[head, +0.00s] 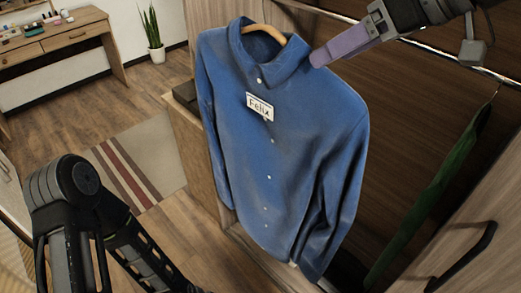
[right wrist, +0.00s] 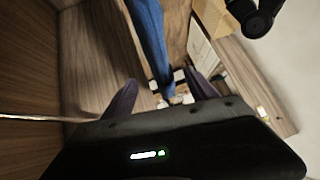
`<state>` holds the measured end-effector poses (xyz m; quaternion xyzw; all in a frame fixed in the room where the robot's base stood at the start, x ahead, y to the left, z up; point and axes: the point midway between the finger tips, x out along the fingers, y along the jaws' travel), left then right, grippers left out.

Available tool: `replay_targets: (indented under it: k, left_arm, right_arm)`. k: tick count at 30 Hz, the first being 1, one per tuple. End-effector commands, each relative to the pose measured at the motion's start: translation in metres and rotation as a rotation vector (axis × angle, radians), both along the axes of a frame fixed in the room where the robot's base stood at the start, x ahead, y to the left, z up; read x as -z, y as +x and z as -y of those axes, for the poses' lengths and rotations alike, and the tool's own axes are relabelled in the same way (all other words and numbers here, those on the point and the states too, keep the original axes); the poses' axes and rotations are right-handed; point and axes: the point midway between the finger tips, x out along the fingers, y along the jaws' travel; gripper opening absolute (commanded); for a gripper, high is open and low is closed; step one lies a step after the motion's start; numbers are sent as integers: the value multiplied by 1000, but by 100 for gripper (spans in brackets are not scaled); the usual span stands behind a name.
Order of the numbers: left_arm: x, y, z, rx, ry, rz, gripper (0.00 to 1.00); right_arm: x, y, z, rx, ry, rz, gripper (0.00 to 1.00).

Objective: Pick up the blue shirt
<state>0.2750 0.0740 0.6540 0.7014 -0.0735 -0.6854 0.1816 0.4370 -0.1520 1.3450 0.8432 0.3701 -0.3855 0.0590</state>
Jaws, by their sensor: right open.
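The blue shirt (head: 270,150) hangs on a wooden hanger (head: 280,37) at the front of the open wardrobe. It has a collar, white buttons and a small tag reading "Felix" (head: 260,106). My right gripper (head: 322,58) comes in from the upper right, its purple finger beside the collar and shoulder. In the right wrist view its two fingers (right wrist: 162,92) stand apart, with the blue shirt (right wrist: 150,40) edge-on between them in the picture. I cannot tell whether they touch it. My left arm shows at the lower left, its gripper out of view.
The wardrobe's wood interior (head: 440,90) lies behind the shirt, with a metal rail across its top. A green garment (head: 440,195) hangs at the right, near a door with a dark handle (head: 465,258). A striped rug (head: 125,170), plant (head: 153,35) and desk (head: 60,38) are at the left.

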Motion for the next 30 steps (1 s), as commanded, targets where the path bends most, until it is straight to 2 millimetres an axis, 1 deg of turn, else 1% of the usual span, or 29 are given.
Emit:
replay_targets:
  k: [5, 12, 20, 23, 26, 30]
  left_arm:
    - [0, 0, 0, 0, 0, 0, 36]
    - [-1, 0, 0, 0, 0, 0, 36]
    - [-1, 0, 0, 0, 0, 0, 36]
    - [-3, 0, 0, 0, 1, 0, 36]
    - [-6, 0, 0, -1, 1, -1, 36]
    - [-10, -1, -1, -1, 3, -3, 36]
  right_arm:
    - [4, 2, -3, -1, -1, -2, 67]
    - [18, 11, -15, -1, -1, -2, 67]
    - [19, 11, -15, 0, -1, -1, 67]
    - [22, 13, -18, 1, 0, -1, 67]
    - [30, 18, -24, 0, -1, -4, 67]
    - [46, 26, -35, -2, 0, -5, 67]
